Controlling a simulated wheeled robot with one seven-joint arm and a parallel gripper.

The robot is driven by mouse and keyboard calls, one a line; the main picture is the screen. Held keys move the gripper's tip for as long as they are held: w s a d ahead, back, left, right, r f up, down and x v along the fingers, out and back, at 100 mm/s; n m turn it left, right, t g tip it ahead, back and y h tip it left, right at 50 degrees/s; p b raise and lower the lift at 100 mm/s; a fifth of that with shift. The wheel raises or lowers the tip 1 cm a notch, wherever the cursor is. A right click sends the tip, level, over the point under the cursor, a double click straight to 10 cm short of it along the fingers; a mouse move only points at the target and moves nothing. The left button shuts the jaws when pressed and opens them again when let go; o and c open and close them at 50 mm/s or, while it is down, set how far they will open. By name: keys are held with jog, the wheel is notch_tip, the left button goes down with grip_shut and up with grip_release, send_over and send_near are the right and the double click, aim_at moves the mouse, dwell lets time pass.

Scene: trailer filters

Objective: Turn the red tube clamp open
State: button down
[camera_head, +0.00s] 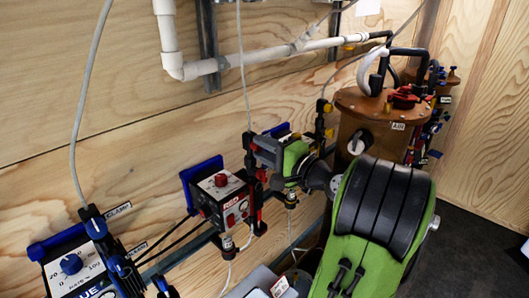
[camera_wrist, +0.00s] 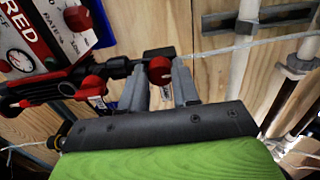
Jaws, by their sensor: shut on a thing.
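The red tube clamp shows in the wrist view as a round red knob (camera_wrist: 160,71) in front of a black body (camera_wrist: 156,53), from which a clear tube runs right. My gripper (camera_wrist: 163,83) has its two grey fingers on either side of the knob and is shut on it. In the head view my gripper (camera_head: 262,147) reaches left to the black upright part beside the red pump box (camera_head: 221,192). There the knob is mostly hidden by my gripper. I cannot tell how far the clamp is turned.
The box marked RED (camera_wrist: 48,30) is close left of my fingers, with red-tipped black fittings (camera_wrist: 65,88) below it. A blue pump box (camera_head: 75,268) stands lower left. A brown cylinder (camera_head: 358,118) and white pipe (camera_head: 215,64) are behind. The right floor is clear.

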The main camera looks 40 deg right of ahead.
jog(key=shift+f, duration=0.1)
dwell(0.3)
jog(key=c, duration=0.8)
grip_release()
jog(key=shift+s, duration=0.1)
jog(key=s+p, duration=0.2)
jog(key=s, duration=1.3)
jog(key=shift+s+d, duration=0.15)
jog(key=shift+s, duration=0.15)
